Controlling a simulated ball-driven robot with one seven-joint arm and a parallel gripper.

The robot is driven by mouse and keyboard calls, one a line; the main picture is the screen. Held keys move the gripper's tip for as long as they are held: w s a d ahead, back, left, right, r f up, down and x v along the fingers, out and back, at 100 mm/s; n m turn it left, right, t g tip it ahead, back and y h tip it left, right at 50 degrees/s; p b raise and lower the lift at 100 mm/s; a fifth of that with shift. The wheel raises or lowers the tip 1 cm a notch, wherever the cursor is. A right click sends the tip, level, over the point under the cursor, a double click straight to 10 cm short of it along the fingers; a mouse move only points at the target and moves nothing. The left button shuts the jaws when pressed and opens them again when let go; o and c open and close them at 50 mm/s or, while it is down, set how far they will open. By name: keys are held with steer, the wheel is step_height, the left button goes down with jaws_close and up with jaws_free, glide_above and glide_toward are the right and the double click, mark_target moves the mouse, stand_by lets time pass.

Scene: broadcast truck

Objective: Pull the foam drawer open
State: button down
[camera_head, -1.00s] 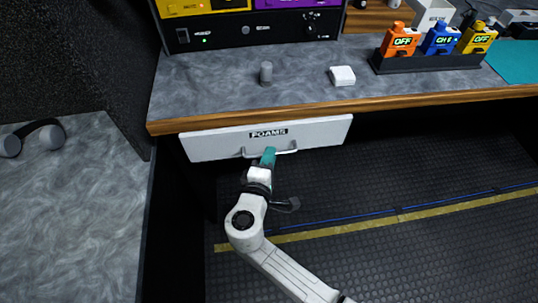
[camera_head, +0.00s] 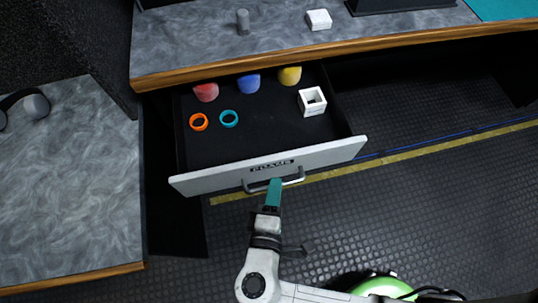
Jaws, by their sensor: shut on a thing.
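The foam drawer (camera_head: 325,153) is pulled well out from under the counter, its white front labelled FOAMS. Its dark inside is in view. My gripper (camera_head: 274,184) is at the grey bar handle (camera_head: 291,181) on the drawer front, with its teal fingers shut on the handle. The fingers hide part of the handle. In the drawer lie a red foam (camera_head: 206,92), a blue foam (camera_head: 249,84), a yellow foam (camera_head: 290,76), an orange ring (camera_head: 198,122), a teal ring (camera_head: 229,118) and a white square block with a hole (camera_head: 312,101).
The wood-edged counter (camera_head: 185,50) above holds a grey cylinder (camera_head: 243,21) and a white block (camera_head: 318,19). A side table (camera_head: 70,200) with headphones (camera_head: 30,104) stands at the left. Dark floor (camera_head: 460,200) is open at the right.

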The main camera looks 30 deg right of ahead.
steer(key=shift+s+a, duration=0.25)
steer(key=shift+s, duration=0.5)
steer(key=shift+s+a, duration=0.2)
steer(key=shift+s, duration=0.55)
steer(key=c, duration=1.2)
jaws_free()
steer(key=v, duration=1)
steer(key=shift+s+a, duration=0.3)
